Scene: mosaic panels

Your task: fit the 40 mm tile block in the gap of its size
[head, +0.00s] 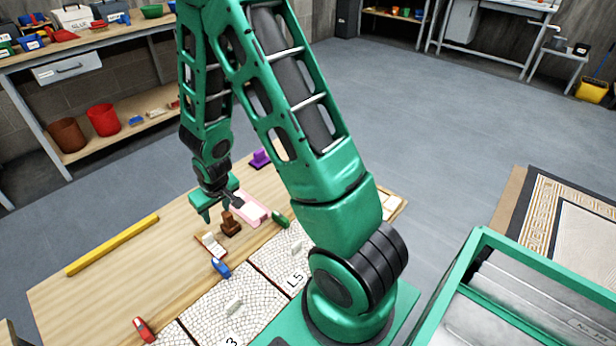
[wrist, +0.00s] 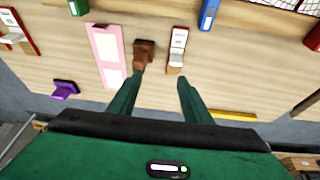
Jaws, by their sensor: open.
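My gripper (head: 221,208) is open above the wooden bench; its two green fingers also show in the wrist view (wrist: 159,77), with only bare wood between their tips. A brown block with a raised grip (head: 230,223) stands near the left fingertip in the wrist view (wrist: 143,56). Whether they touch, I cannot tell. A small white piece with a brown-red edge (head: 210,243) lies beyond the right finger in the wrist view (wrist: 178,48). Mosaic panels (head: 262,287) marked "L5" and "3" lie at the front. I cannot tell which piece is 40 mm, and no gap shows clearly.
A pink frame-like piece (wrist: 108,55) lies left of the brown block. Blue (head: 221,268), green (head: 280,219), red (head: 143,329) and purple (head: 260,158) pieces and a yellow bar (head: 112,245) lie around. My arm hides part of the panels.

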